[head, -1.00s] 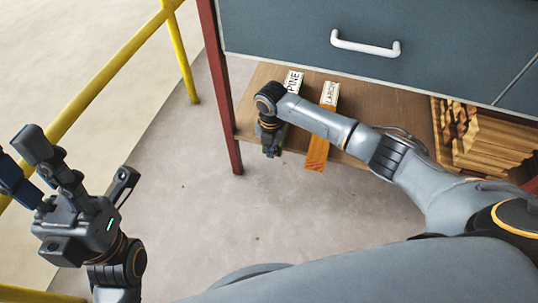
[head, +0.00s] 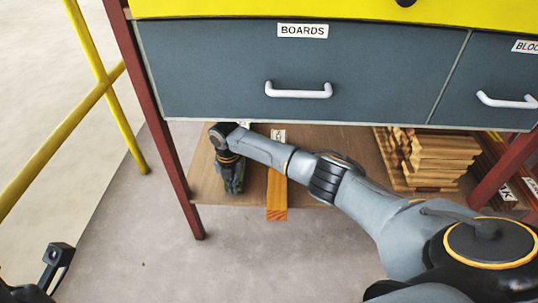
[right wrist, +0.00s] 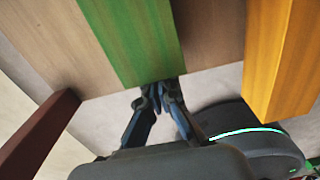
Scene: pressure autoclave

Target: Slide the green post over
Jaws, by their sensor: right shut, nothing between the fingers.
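The green post (right wrist: 135,40) lies flat on the low wooden shelf, its near end at the shelf's front edge in the right wrist view. In the head view my right arm hides nearly all of it. My right gripper (right wrist: 157,94) is shut and empty, its fingertips right at the post's near end; I cannot tell whether they touch. In the head view the right gripper (head: 233,190) points down at the shelf's front edge. My left gripper (head: 60,255) shows only in part at the lower left corner, away from the shelf.
An orange post (head: 277,195) lies to the right of the green one, overhanging the shelf (head: 330,180). A stack of boards (head: 440,160) is further right. The drawer (head: 300,65) hangs above, a red leg (head: 165,140) stands left, and a yellow rail (head: 60,140) is beyond.

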